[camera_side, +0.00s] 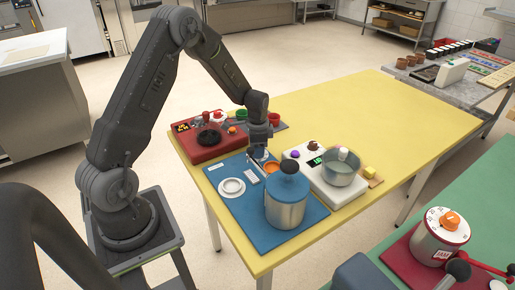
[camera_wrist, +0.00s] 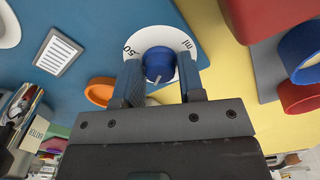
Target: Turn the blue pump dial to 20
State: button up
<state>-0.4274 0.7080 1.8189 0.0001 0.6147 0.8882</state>
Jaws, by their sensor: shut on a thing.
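The blue pump dial (camera_wrist: 158,62) is a round blue knob on a white disc (camera_wrist: 189,33) marked "50" and "ml". It sits between the two fingers of my gripper (camera_wrist: 160,72), which are shut on its sides. A pale pointer line shows on the knob's lower edge in the wrist view; the fingers hide much of the scale, and I cannot see a 20. In the side view my gripper (camera_side: 260,155) points down at the back of the blue mat (camera_side: 248,213), behind the blue-lidded pot (camera_side: 286,206), and the dial is hard to make out.
A white round dish (camera_side: 232,187) and an orange ring (camera_wrist: 99,91) lie close to the dial. A red unit (camera_side: 200,150) stands at the left and a white scale with a glass pot (camera_side: 342,168) at the right. The yellow table (camera_side: 400,110) is clear toward the back right.

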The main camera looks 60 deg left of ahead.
jog(key=shift+n, duration=2.6)
jog(key=o, duration=0.9)
notch_tip(320, 180, up, 14)
jog(key=shift+f, duration=0.1)
